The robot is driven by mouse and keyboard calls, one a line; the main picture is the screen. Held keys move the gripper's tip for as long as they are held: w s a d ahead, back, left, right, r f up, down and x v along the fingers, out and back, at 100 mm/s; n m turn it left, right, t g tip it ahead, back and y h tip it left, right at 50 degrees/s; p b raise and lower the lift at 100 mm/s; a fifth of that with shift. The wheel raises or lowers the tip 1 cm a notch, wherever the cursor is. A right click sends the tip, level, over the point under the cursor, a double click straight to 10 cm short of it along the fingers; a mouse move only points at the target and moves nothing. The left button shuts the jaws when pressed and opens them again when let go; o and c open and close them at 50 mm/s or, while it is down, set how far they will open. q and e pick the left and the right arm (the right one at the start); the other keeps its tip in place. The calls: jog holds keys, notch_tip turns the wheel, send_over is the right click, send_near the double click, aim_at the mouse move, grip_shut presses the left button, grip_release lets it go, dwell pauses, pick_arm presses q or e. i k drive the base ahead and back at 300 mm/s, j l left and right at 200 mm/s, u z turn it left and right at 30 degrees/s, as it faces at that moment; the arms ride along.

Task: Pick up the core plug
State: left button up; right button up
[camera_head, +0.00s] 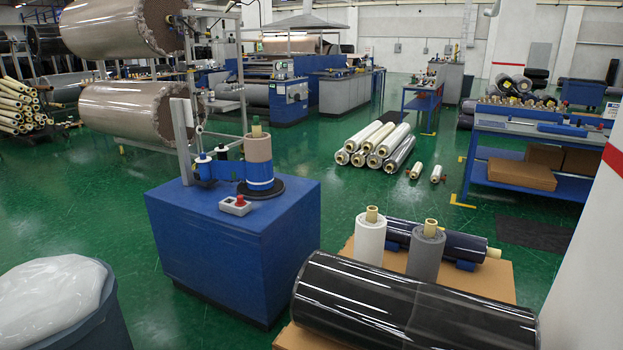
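No single object can be picked out with certainty as the core plug. A white roll (370,240) and a grey roll (427,255) stand upright on the cardboard, each with a tan core end (371,213) sticking up. Several small tan and dark pieces (520,102) lie on the workbench at right, too small to identify. Neither gripper is in view.
A large black wrapped roll (410,308) lies on the cardboard in front. A bin with white plastic (50,300) is at lower left. Several wrapped rolls (376,145) are stacked on the green floor, and a blue workbench (540,125) stands at right. Open floor lies between.

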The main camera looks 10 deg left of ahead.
aim_at(256, 118)
jog(key=i+j+u, duration=0.1)
jog(key=i+j, duration=0.35)
jog(key=i+j+u, duration=0.1)
jog(key=i+j, duration=0.3)
jog(key=i, duration=0.15)
jog(key=i+j+u, duration=0.1)
jog(key=i+j, duration=0.25)
jog(key=i, duration=0.2)
